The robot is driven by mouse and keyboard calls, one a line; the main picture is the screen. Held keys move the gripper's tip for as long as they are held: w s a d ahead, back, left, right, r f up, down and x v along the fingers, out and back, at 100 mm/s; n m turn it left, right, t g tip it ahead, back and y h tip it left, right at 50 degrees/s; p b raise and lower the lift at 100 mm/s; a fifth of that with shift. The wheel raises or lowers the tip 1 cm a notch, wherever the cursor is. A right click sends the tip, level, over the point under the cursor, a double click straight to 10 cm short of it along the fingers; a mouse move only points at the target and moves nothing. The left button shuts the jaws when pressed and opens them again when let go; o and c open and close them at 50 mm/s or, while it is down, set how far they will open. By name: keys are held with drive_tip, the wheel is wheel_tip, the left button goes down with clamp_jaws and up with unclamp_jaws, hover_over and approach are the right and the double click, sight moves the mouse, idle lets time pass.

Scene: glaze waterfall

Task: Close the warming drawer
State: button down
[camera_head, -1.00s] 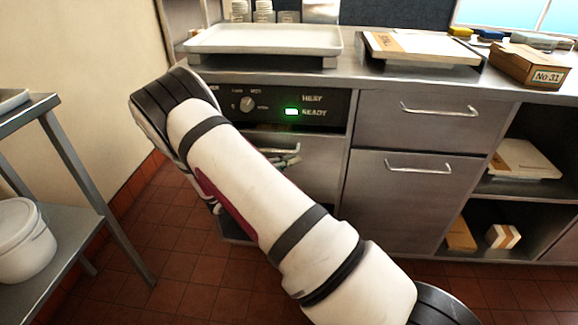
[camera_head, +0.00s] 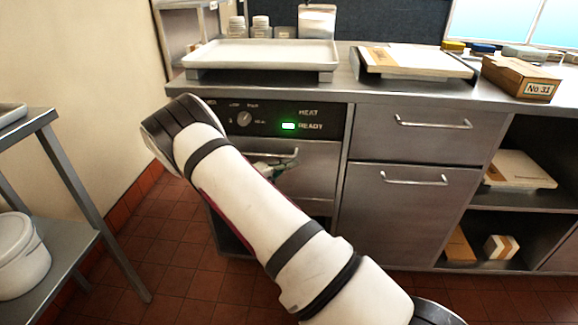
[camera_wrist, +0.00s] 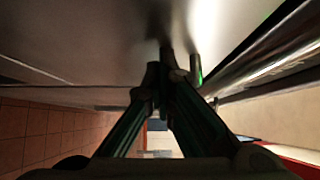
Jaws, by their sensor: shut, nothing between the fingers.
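The warming drawer (camera_head: 312,165) is a steel front below a black control panel (camera_head: 290,122) with a knob, a lit green light and the words HEAT and READY. Its bar handle (camera_head: 285,153) is partly hidden by my arm. The drawer front looks nearly in line with the cabinet, but I cannot tell whether it is fully flush. My gripper, mostly hidden behind my arm in the head view, is at the drawer front near the handle. In the wrist view my gripper (camera_wrist: 168,55) has its fingertips together, empty, close against a steel surface (camera_wrist: 85,35); contact is unclear.
A pale tray (camera_head: 262,55) and a scale-like slab (camera_head: 418,62) stand on the counter (camera_head: 350,92), with a cardboard box (camera_head: 520,78) at right. A steel rack (camera_head: 75,180) holding a white tub (camera_head: 20,255) stands at left. The tiled floor (camera_head: 180,240) between is clear.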

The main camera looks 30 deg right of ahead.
drive_tip(key=s+a+p, duration=0.3)
drive_tip(key=s+a, duration=0.1)
drive_tip(key=a, duration=0.8)
drive_tip(key=shift+s+a, duration=0.2)
drive_tip(key=s+r+m+g+y, duration=0.6)
drive_tip(key=s+r+m+y, duration=0.4)
drive_tip(key=s+r+m, duration=1.05)
drive_tip(key=s+a+r+m+t+y, duration=0.2)
drive_tip(key=s+a+m+y, duration=0.25)
drive_tip(key=s+m, duration=0.5)
drive_tip(key=s+a+r+m+t+y, duration=0.25)
drive_tip(key=s+a+m, duration=0.35)
drive_tip(key=s, duration=0.6)
wheel_tip(320, 180, up, 22)
drive_tip(key=m+t+p, duration=0.1)
drive_tip(key=t+p, duration=0.2)
drive_tip(key=p, duration=1.8)
drive_tip(key=shift+d+y, duration=0.25)
drive_tip(key=shift+y, duration=0.15)
drive_tip(key=shift+t, duration=0.25)
